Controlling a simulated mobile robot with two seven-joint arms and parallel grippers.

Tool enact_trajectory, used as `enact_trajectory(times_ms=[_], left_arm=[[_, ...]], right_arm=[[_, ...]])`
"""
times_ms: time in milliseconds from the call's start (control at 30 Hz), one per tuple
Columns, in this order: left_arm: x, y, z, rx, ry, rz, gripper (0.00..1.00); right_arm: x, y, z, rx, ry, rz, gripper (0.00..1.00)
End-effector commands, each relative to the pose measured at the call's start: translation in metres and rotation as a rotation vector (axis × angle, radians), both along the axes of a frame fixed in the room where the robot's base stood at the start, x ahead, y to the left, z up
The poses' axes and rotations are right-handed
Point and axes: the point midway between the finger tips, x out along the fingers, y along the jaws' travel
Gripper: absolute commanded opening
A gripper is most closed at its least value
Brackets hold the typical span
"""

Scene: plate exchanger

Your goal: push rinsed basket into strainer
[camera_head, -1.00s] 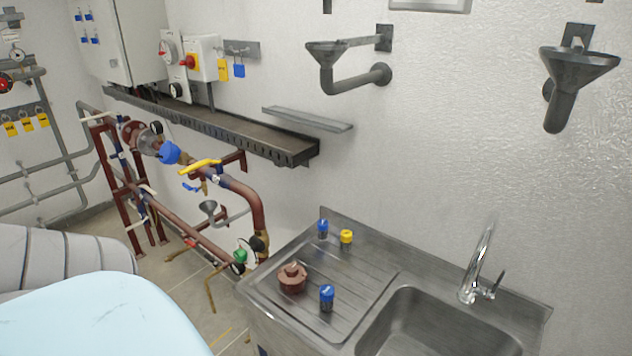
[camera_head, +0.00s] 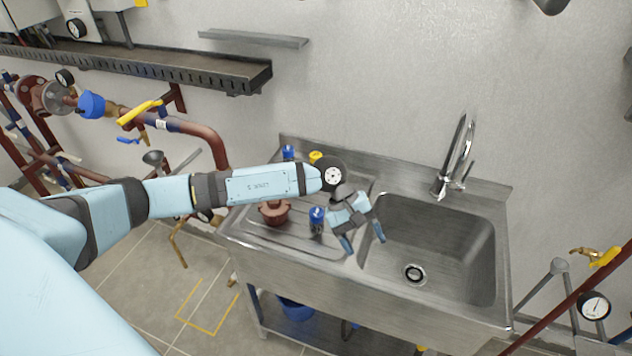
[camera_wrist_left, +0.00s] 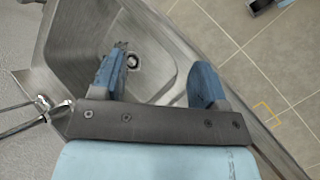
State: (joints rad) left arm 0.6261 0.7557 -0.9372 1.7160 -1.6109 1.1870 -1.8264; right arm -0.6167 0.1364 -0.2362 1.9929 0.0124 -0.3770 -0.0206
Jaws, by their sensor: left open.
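My left gripper (camera_head: 363,243) is open and empty over the left edge of the sink basin, its fingers pointing down. In the left wrist view, its two blue-grey fingers (camera_wrist_left: 160,65) are spread with nothing between them. I cannot make out a basket in any view; the sink basin (camera_head: 440,235) shows only its drain. A brown-red capped fitting (camera_head: 273,212) sits on the drainboard, behind and left of the gripper. The red-brown pipework (camera_head: 205,140) is at the left; I cannot tell which part of it is the strainer. My right gripper is out of view.
A blue-capped item (camera_head: 317,220) stands on the drainboard close to my gripper. Another blue item (camera_head: 288,152) and a yellow one (camera_head: 315,157) stand at the back. The faucet (camera_head: 455,160) rises behind the basin. A pressure gauge (camera_head: 594,305) and pipe are at right.

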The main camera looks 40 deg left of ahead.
Motion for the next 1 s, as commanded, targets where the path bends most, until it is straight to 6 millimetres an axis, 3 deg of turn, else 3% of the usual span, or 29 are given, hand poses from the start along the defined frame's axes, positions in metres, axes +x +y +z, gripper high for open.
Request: enact_trajectory(times_ms=[33, 100, 200, 333, 433, 667, 1000], left_arm=[[0.019, 0.036, 0.004, 0.143, -0.092, -0.092, 0.67], [0.034, 0.078, 0.010, 0.313, -0.172, -0.213, 0.67], [0.050, 0.124, 0.021, 0.487, -0.226, -0.330, 0.67], [0.060, 0.158, 0.034, 0.613, -0.249, -0.412, 0.67], [0.063, 0.168, 0.036, 0.650, -0.252, -0.437, 0.67], [0.063, 0.169, 0.023, 0.653, -0.251, -0.441, 0.67], [0.062, 0.167, -0.024, 0.650, -0.250, -0.439, 0.67]], right_arm=[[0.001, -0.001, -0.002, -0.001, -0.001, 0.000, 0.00], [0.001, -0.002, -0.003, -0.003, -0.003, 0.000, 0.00], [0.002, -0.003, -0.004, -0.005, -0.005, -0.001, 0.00], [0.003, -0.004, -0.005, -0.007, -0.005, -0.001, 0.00], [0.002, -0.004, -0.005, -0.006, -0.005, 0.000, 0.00], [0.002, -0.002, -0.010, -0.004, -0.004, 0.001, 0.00], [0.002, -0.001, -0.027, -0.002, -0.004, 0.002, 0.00]])
